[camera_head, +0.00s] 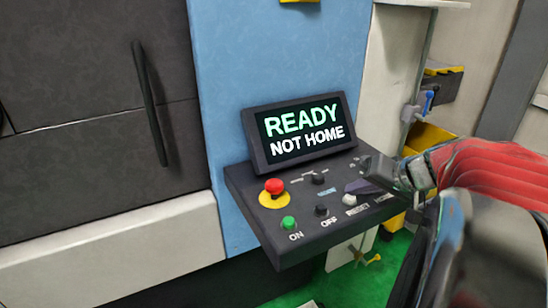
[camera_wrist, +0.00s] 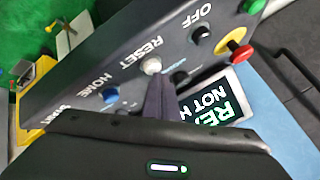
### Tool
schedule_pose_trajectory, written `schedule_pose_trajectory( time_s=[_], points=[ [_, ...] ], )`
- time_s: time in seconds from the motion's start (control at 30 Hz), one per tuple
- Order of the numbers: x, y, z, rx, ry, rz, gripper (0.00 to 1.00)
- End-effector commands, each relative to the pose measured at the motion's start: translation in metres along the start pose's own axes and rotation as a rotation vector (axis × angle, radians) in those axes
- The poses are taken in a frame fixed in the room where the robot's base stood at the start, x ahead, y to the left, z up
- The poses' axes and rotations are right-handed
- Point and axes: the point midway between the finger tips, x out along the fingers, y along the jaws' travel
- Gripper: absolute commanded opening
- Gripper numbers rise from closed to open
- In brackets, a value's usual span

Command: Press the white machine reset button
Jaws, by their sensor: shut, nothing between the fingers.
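The white reset button (camera_head: 349,199) is a small round knob on the dark slanted control panel (camera_head: 290,233), above the word RESET. It also shows in the wrist view (camera_wrist: 152,66), fully uncovered. My gripper (camera_head: 352,187) reaches in from the right, with its dark fingers together and empty. Its fingertips (camera_wrist: 154,82) end just beside the white button, on the side towards the screen. I cannot tell whether they touch the panel; they do not cover the button.
The screen (camera_head: 304,132) behind the panel reads READY NOT HOME. Close by are a black OFF button (camera_head: 321,210), a green ON button (camera_head: 288,223), a red emergency knob (camera_head: 274,187) and a blue HOME button (camera_wrist: 110,95). Yellow bins (camera_head: 430,140) stand right.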

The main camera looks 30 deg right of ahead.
Motion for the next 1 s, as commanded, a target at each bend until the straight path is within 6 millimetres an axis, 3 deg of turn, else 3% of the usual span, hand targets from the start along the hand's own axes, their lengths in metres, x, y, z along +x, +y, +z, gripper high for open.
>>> schedule_pose_trajectory(
  time_s=[1.0],
  points=[
    [-0.011,-0.008,-0.008,0.000,0.000,0.000,0.00]
  ],
)
